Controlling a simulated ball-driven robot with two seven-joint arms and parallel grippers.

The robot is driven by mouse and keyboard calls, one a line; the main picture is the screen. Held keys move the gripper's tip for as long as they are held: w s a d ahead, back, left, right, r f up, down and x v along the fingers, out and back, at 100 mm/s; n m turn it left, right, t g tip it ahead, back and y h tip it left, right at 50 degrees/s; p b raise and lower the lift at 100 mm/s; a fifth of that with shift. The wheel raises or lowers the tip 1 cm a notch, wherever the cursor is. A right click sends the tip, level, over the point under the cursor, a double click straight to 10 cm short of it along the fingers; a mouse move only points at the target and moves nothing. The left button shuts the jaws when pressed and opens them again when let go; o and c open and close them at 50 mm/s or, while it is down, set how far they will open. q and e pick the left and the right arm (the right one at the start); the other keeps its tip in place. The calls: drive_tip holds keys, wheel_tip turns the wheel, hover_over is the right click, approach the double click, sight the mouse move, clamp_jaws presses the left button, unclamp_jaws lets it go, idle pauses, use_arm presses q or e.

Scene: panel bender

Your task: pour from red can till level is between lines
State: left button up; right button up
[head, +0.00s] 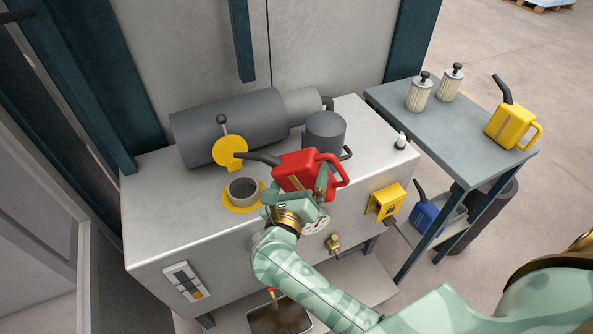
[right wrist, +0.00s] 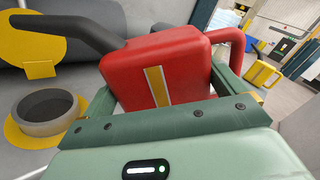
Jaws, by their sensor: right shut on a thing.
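The red can (head: 298,171) has a dark spout and a yellow strip on its side. My right gripper (head: 325,185) is shut on it above the front of the grey cabinet top; the can also fills the middle of the right wrist view (right wrist: 165,70). It looks about upright, with its spout pointing left toward the yellow flap. The open filler neck (head: 243,191) with a yellow ring stands below and left of the spout; it also shows in the right wrist view (right wrist: 45,112). The level gauge (head: 184,281) is on the cabinet front; its level is too small to read. My left gripper is not in view.
A grey motor cylinder (head: 230,128) and a dark round pot (head: 324,132) stand behind the can. A yellow flap (head: 229,151) stands behind the neck. The side table (head: 440,125) holds two filters and a yellow can (head: 510,124). A blue can (head: 424,217) sits on its lower shelf.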

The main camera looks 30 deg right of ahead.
drive_tip(key=n+p, duration=0.1)
drive_tip(key=n, duration=0.1)
drive_tip(key=r+n+p, duration=0.1)
drive_tip(key=p, duration=0.1)
drive_tip(key=shift+n, duration=0.4)
drive_tip(key=shift+w+a+r+n+p, duration=0.1)
drive_tip(key=shift+w+a+n+p, duration=0.15)
drive_tip(key=shift+n+p, duration=0.35)
drive_tip(key=shift+w+a+r+n+p, duration=0.1)
drive_tip(key=shift+w+a+n+p, duration=0.1)
drive_tip(key=shift+n+p, duration=0.4)
idle(4.2)
drive_tip(key=shift+s+d+f+m+b, duration=0.15)
drive_tip(key=shift+f+m+b, duration=0.25)
drive_tip(key=shift+b, duration=0.3)
drive_tip(key=m+b, duration=0.2)
drive_tip(key=f+m+b, duration=0.1)
drive_tip(key=m+b, duration=0.3)
drive_tip(key=shift+s+d+f+m+b, duration=0.25)
drive_tip(key=shift+d+f+m+b, duration=0.05)
drive_tip(key=shift+m+b, duration=0.1)
drive_tip(key=m+b, duration=0.1)
drive_tip(key=w+a+r+m+b, duration=0.1)
drive_tip(key=m+b, duration=0.1)
drive_tip(key=shift+w+a, duration=0.15)
drive_tip(key=shift+a, duration=0.1)
drive_tip(key=shift+w+a+r+m+b, duration=0.25)
drive_tip(key=shift+m+b, duration=0.3)
drive_tip(key=shift+m, duration=0.15)
drive_tip(key=shift+r, duration=0.2)
